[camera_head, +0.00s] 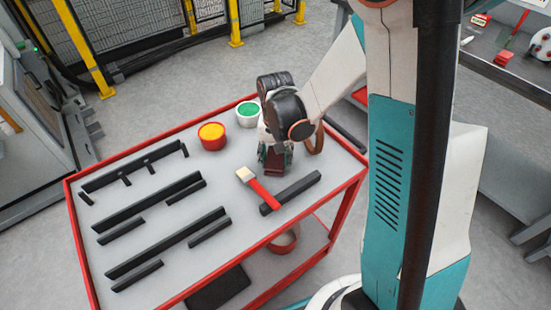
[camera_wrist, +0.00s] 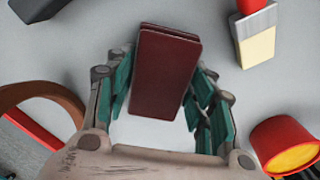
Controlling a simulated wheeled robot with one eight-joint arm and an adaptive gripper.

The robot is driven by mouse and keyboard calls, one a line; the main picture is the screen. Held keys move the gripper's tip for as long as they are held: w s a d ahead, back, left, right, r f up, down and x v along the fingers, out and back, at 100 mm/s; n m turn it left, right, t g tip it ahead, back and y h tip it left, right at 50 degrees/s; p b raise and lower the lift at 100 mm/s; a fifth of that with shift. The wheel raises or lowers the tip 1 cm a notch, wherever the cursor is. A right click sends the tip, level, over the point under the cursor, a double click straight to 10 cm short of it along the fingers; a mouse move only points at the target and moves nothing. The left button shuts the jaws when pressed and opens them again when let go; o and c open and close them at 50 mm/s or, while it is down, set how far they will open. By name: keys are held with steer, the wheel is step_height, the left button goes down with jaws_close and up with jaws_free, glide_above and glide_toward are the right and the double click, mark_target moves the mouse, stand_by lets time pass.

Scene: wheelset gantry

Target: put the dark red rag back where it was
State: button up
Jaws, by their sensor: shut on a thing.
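The dark red rag (camera_head: 275,163) is a folded block between the fingers of my gripper (camera_head: 274,159), over the grey top of the red-edged cart. In the wrist view the rag (camera_wrist: 165,75) sticks out past the teal finger pads of my gripper (camera_wrist: 163,95), which are shut on its sides. I cannot tell whether its lower end touches the cart top (camera_head: 165,215). The paintbrush with a red handle (camera_head: 264,194) lies just in front of the rag, apart from it.
A red pot with yellow inside (camera_head: 212,136) and a white pot with green inside (camera_head: 248,113) stand left of my gripper. A brown ring (camera_head: 315,140) is at its right. A dark bar (camera_head: 290,193) lies in front; several bars in slotted groups (camera_head: 165,240) fill the left side.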

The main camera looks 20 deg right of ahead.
mark_target(276, 156)
steer(key=shift+f, duration=0.15)
steer(key=o, duration=1)
step_height(276, 156, up, 12)
steer(key=p, duration=0.4)
steer(key=shift+s+r+n+t, duration=0.9)
steer(key=shift+s+r+t, duration=0.3)
steer(key=shift+s+r, duration=1.15)
steer(key=shift+s+r+n+t, duration=0.9)
steer(key=shift+s+r+t, duration=0.3)
steer(key=shift+s+r, duration=1.2)
steer(key=shift+s+r+n+t, duration=1.05)
steer(key=shift+s+r, duration=0.85)
steer(key=shift+s, duration=0.85)
